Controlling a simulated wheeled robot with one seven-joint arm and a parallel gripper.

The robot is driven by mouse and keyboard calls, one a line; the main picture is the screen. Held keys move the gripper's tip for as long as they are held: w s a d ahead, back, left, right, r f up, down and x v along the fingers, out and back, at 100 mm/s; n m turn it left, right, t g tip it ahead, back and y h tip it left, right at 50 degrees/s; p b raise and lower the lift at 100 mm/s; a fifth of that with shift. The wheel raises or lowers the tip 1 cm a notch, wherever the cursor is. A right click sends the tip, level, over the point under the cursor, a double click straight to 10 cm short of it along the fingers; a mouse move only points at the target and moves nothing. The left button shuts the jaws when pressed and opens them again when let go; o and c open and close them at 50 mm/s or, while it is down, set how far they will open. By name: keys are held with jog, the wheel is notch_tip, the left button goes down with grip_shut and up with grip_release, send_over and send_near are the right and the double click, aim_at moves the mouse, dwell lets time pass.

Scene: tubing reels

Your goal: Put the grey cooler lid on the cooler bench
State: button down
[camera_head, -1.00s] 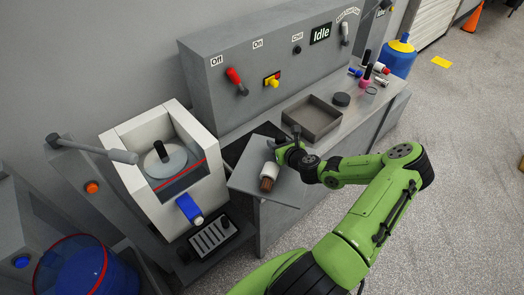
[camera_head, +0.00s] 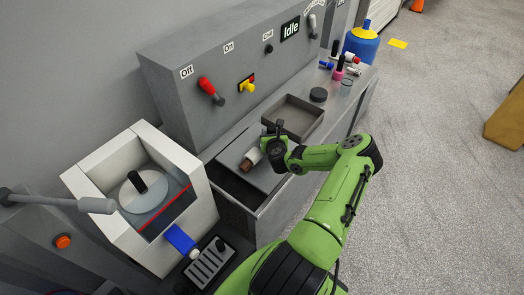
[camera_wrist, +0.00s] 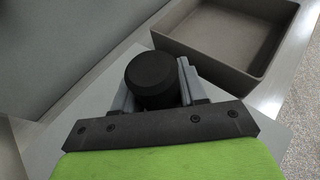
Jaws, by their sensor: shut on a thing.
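The grey cooler lid (camera_head: 266,178) is a flat panel above the cooler bench (camera_head: 273,215), between a dark opening (camera_head: 232,186) and a shallow tray. My gripper (camera_head: 273,135) is shut on the lid's black knob; in the wrist view the knob (camera_wrist: 152,78) sits between the two fingers, with the grey lid (camera_wrist: 95,115) beneath. I cannot tell whether the lid touches the bench top. A white and brown cylinder (camera_head: 251,158) shows over the lid beside my gripper; whether it rests on the lid is unclear.
The shallow tray (camera_head: 318,121) is close beside the lid. A black puck (camera_head: 318,94) and several small bottles stand farther along the bench. A control panel with a red lever (camera_head: 209,90) rises behind. A white machine (camera_head: 85,190) stands left.

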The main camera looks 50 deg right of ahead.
notch_tip(320, 180, down, 5)
jog(key=shift+r+b, duration=0.1)
jog(key=shift+b, duration=0.7)
jog(key=shift+r, duration=0.1)
jog(key=c, duration=0.6)
grip_release()
jog(key=shift+r, duration=0.1)
jog(key=b+v, duration=0.1)
jog(key=v, duration=0.2)
jog(key=b+v, duration=0.1)
jog(key=v, duration=0.3)
jog(key=b+v, duration=0.2)
jog(key=v, duration=0.2)
jog(key=shift+s+a+f, duration=0.1)
jog(key=shift+f, duration=0.25)
jog(key=shift+s+a+r, duration=0.25)
jog(key=shift+r, duration=0.15)
